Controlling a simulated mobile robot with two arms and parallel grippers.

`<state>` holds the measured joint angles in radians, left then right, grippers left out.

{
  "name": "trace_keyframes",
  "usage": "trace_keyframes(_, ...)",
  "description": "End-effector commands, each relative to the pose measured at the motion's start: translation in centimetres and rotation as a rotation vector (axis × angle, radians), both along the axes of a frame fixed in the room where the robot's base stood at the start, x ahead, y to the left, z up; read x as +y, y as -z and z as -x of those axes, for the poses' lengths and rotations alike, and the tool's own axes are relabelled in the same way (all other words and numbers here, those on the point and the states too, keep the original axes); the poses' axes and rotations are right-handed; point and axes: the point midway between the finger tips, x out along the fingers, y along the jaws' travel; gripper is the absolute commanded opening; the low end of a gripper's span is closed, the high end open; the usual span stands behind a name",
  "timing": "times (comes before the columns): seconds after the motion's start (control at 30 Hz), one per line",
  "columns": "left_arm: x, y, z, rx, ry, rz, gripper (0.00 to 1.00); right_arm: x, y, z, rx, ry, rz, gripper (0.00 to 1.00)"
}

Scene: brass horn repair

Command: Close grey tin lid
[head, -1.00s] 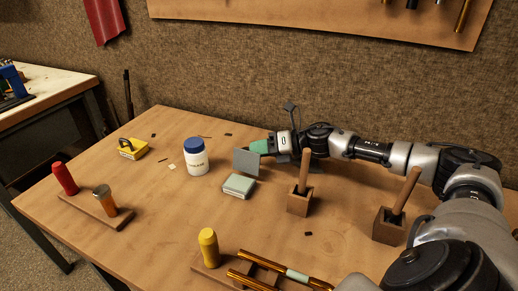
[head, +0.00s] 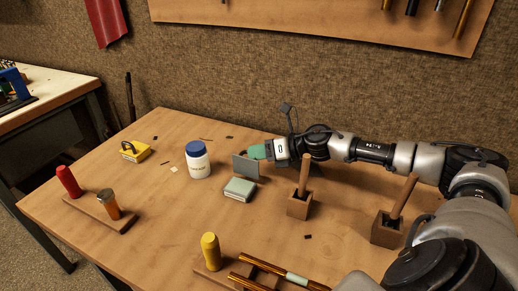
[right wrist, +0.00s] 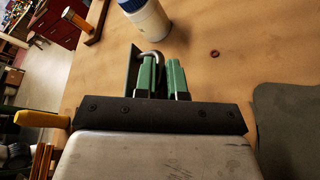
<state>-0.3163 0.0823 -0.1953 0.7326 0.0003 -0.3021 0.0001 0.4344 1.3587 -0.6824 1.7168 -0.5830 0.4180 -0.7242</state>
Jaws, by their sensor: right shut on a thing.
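The grey tin (head: 239,190) is a small, pale grey-green box on the bench. Its grey lid (head: 245,167) stands up steeply along the tin's far side, open. My right gripper (head: 257,152) has green fingers and is behind the lid, close against it. In the right wrist view the fingers (right wrist: 161,78) are shut on a thin grey bent handle that appears to belong to the lid (right wrist: 131,70). The lid shows there edge-on, left of the fingers. The tin's body cannot be made out in that view. My left gripper is out of view.
A white bottle with a blue cap (head: 198,160) stands left of the tin. A wooden block with a handle (head: 299,206) stands to its right. A yellow tin (head: 135,151) lies far left.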

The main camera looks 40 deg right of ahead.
Motion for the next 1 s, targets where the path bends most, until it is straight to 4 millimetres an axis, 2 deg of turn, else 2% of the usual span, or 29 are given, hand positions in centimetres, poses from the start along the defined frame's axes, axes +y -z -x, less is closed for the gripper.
trace_keyframes(0.1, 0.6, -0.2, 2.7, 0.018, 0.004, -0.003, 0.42, 0.5, -0.7, 0.3, -0.035, -0.003, 0.069, 0.0)
trace_keyframes(0.6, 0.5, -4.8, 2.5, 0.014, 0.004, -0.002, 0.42, 2.1, -1.3, 1.1, -0.154, -0.001, 0.295, 0.0)
trace_keyframes(1.0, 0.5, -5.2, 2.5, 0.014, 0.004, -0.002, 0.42, 2.2, -1.0, 1.1, -0.172, 0.0, 0.329, 0.0)
